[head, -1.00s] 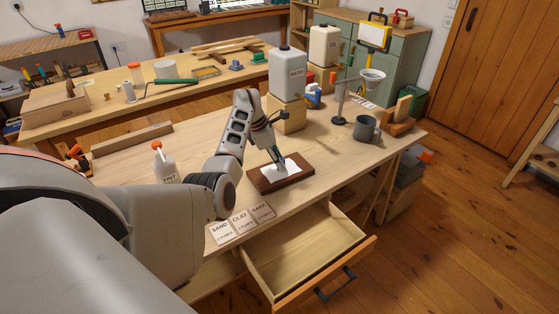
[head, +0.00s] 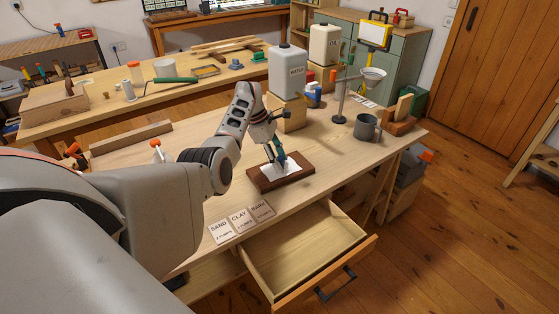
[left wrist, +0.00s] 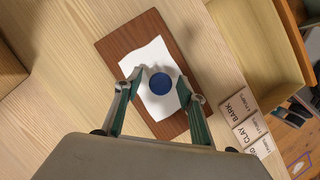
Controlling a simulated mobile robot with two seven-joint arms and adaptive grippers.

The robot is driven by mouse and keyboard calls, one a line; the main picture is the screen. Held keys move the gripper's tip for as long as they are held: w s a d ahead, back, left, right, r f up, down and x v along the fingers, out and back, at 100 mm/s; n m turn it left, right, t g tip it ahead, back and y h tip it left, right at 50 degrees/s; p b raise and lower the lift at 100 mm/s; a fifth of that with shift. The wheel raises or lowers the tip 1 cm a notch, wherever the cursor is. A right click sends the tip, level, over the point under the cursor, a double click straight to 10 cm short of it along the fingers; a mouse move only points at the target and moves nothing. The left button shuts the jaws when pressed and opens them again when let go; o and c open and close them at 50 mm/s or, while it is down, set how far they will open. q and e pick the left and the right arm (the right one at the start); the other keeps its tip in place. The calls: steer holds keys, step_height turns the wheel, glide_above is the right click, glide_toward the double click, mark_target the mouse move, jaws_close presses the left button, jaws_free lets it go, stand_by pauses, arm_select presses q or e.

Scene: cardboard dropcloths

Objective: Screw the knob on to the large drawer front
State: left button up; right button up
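A dark brown wooden board (head: 299,178), perhaps the drawer front, lies flat on the workbench with a white sheet on it (head: 292,169). In the left wrist view the board (left wrist: 117,48) and white sheet (left wrist: 151,52) lie below my fingers. A round blue piece, perhaps the knob (left wrist: 161,84), appears over the sheet. My left gripper (head: 279,164) points down over the board. In the left wrist view its fingers (left wrist: 161,82) are apart on either side of the blue piece, with gaps visible. My right gripper is not in view.
An open drawer (head: 310,245) juts from the bench front. Labelled cards (head: 240,220) lie near the front edge. A water jug on a wooden block (head: 287,70), a funnel stand (head: 341,100) and a grey mug (head: 367,128) stand behind and to the right.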

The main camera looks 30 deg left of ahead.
arm_select(q)
steer(key=v, duration=1.2)
